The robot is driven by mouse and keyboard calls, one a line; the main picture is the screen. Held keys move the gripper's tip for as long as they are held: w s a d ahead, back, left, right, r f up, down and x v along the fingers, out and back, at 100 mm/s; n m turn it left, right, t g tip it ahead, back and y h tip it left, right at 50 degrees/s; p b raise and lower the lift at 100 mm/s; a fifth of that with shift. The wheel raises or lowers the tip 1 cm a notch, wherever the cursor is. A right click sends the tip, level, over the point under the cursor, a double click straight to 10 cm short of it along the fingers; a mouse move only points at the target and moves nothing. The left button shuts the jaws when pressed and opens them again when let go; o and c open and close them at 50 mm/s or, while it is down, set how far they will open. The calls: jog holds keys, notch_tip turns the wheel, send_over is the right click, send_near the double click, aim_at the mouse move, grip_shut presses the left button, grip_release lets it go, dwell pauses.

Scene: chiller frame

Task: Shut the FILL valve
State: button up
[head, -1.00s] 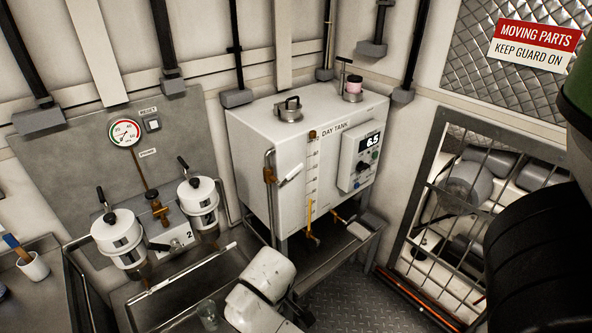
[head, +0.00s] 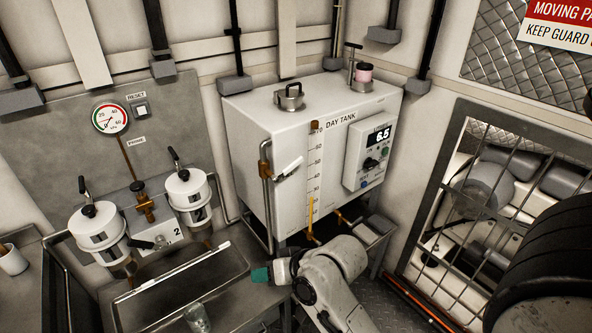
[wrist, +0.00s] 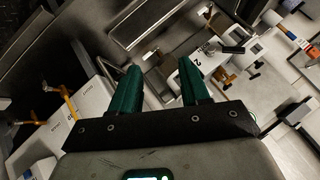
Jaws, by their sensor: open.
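The white day tank (head: 250,140) stands against the back wall. A pipe at its left edge carries a brass valve (head: 265,170) with a white lever (head: 289,168) slanting up to the right. Orange-brown fittings (head: 343,217) sit below the tank front. I cannot read a FILL label on any of them. My gripper (head: 270,273) is low in front of the tank, apart from the valve, its teal fingers pointing left. In the wrist view its two green fingers (wrist: 158,85) are spread with nothing between them. The tank (wrist: 92,115) shows there at the lower left.
Two white filter canisters (head: 97,227) (head: 187,192) hang left of the tank above a metal tray (head: 180,290). A glass jar (head: 196,318) stands at the front. A barred guard (head: 470,190) is at right. A control box (head: 368,150) is on the tank.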

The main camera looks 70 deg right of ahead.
jog(key=d+r+m+t+h+b, duration=0.2)
jog(key=d+r+m, duration=0.1)
jog(key=d, duration=0.4)
jog(key=d+r+m+t+h+b, duration=0.2)
jog(key=d+r+m+t+h, duration=0.15)
jog(key=d, duration=0.25)
jog(key=m+h+b, duration=0.2)
jog(key=m+h, duration=0.1)
jog(key=m, duration=0.1)
send_near(295, 166)
jog(key=shift+t, duration=0.35)
jog(key=x, duration=0.3)
jog(key=p+x, duration=0.1)
jog(key=x, duration=0.7)
jog(key=shift+s+f, duration=0.1)
jog(key=shift+f, duration=0.15)
jog(key=shift+c, duration=0.4)
grip_shut()
jog(key=shift+p, duration=0.3)
